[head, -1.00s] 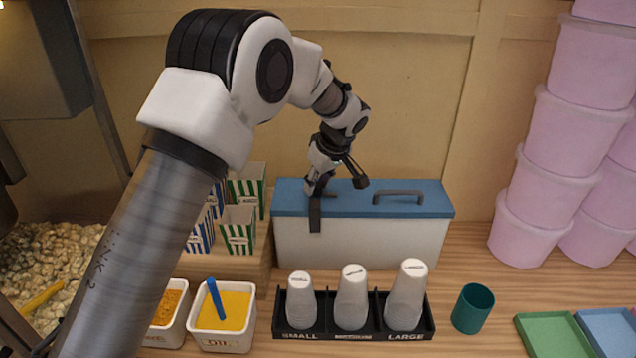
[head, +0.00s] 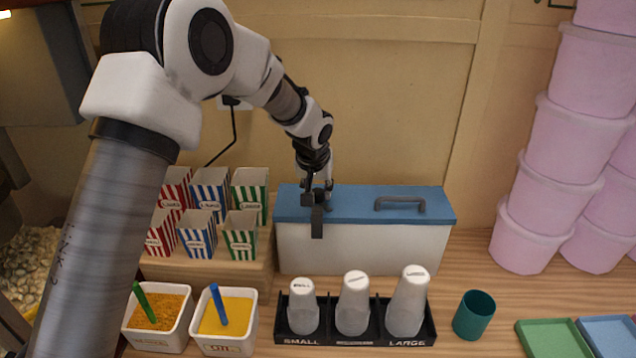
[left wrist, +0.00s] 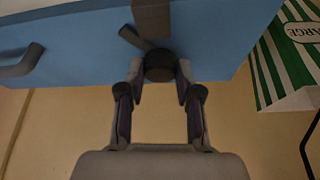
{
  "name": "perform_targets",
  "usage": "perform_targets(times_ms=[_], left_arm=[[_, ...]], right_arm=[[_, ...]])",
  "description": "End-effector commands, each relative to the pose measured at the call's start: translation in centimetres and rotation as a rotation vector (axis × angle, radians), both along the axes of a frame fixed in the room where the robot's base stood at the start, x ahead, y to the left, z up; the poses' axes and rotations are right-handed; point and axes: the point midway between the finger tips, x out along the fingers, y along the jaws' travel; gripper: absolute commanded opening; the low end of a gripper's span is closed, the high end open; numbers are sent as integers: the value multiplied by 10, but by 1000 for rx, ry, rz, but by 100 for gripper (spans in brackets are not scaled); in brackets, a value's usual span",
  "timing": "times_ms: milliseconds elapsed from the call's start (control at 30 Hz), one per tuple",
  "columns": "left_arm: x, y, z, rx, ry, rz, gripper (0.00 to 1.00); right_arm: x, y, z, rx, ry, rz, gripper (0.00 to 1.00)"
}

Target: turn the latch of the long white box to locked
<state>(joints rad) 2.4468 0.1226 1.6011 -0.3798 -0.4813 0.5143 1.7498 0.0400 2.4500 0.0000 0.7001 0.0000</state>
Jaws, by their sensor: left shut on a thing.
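The long white box (head: 365,248) stands at the back of the counter with a blue lid (head: 352,203) on it. A dark latch strap (head: 317,222) hangs over the lid's front edge near its left end. My left gripper (head: 318,192) is upright over the latch. In the left wrist view, my left gripper (left wrist: 160,82) is shut on the round dark latch knob (left wrist: 160,66), with one finger on each side. A short lever (left wrist: 132,38) sticks out from the knob at an angle to the strap. My right gripper is not in view.
A lid handle (head: 400,203) lies to the right of the latch. Striped cartons (head: 241,232) stand close to the box's left. A black cup holder (head: 354,335) with cups is in front. Pink tubs (head: 535,215) are stacked at the right.

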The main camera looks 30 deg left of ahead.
Motion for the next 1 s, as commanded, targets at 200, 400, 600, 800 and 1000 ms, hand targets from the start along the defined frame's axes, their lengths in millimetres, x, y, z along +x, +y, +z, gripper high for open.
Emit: perform_targets(times_ms=[200,400,600,800,1000], left_arm=[[-3,1,1,-4,13,-199,0],[-3,2,-2,-4,12,-376,0],[-2,2,-5,-4,10,-519,0],[-2,3,-5,-2,10,-610,0],[-2,3,-5,-1,10,-651,0]], right_arm=[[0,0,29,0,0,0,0],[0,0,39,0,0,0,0],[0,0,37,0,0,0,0],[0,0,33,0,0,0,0],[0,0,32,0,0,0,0]])
